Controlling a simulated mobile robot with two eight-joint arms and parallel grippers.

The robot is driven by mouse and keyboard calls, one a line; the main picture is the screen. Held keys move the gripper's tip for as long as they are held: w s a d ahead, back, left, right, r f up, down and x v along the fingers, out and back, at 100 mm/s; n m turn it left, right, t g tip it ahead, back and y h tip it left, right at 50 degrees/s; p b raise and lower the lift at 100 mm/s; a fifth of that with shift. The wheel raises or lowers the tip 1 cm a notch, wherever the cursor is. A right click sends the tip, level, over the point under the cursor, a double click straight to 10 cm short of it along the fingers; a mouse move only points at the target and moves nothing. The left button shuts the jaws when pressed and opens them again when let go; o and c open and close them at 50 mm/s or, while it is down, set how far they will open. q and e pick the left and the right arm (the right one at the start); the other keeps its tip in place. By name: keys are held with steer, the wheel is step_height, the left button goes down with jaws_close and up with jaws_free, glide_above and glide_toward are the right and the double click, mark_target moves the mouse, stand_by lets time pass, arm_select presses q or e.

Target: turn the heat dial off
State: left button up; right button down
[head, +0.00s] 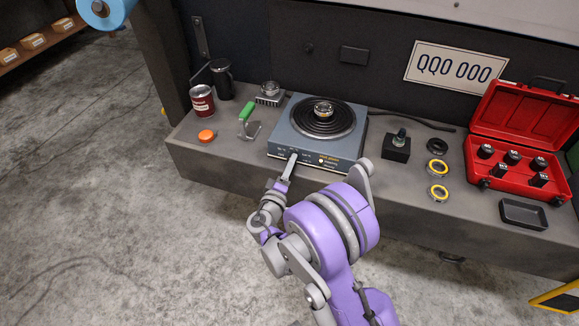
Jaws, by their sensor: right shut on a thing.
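A blue-grey hot plate (361,128) stands on the bench, with a dark coil burner on top and a small metal ring-shaped part (323,110) resting at the burner's middle. Its front panel carries printed labels and a small light. My right gripper (292,158) reaches up from below to the left part of that front panel. It is shut at the spot where the heat dial sits, and its fingers hide the dial, so the dial's setting cannot be seen. My left gripper is not in view.
A green-handled tool (246,111), an orange disc (207,136), a red can (202,101) and a dark mug (222,79) stand left of the hot plate.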

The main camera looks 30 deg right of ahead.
steer(key=n+b, duration=0.1)
steer(key=n, duration=0.4)
steer(key=shift+n, duration=0.3)
steer(key=n+b, duration=0.1)
steer(key=n, duration=0.9)
steer(key=shift+n+b, duration=0.35)
steer(key=shift+n, duration=2.35)
steer(key=shift+c, duration=2.4)
jaws_free()
steer(key=shift+r, duration=0.1)
